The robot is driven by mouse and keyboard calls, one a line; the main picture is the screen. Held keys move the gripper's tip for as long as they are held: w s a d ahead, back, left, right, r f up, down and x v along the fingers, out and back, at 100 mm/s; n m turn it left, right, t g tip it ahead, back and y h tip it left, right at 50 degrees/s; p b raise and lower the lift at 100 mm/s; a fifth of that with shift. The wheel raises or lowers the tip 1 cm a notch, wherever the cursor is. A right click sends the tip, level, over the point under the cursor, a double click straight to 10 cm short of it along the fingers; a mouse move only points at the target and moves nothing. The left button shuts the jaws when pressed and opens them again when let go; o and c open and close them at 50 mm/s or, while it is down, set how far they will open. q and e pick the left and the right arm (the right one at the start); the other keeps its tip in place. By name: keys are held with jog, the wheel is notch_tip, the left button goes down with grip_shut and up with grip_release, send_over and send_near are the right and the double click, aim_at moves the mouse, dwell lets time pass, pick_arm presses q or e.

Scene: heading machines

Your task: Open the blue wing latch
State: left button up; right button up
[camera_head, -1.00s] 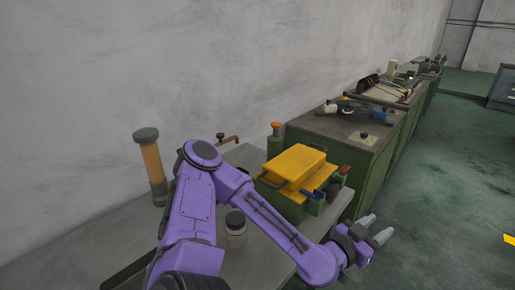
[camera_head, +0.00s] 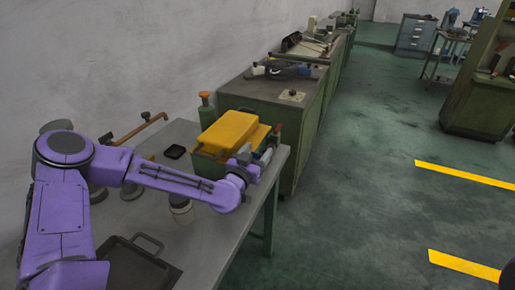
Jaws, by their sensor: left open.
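A green box with a yellow lid (camera_head: 228,132) stands at the far right end of the grey table. A red-tipped lever (camera_head: 277,131) shows on its right side. My left gripper (camera_head: 258,154) is open at the box's near right side, with its fingers close to the lever. The blue wing latch cannot be made out clearly; the gripper seems to cover that part of the box. I cannot tell whether the fingers touch it. My right gripper is not in view.
A jar (camera_head: 181,209) stands under my left forearm, and a dark tray (camera_head: 140,265) lies at the near edge of the grey table (camera_head: 215,240). An orange-topped green bottle (camera_head: 206,110) stands behind the box. A green cabinet (camera_head: 300,120) is beyond.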

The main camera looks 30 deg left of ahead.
pick_arm(q)
jog(key=shift+w, duration=0.75)
jog(key=c, duration=1)
jog(key=shift+o, duration=0.2)
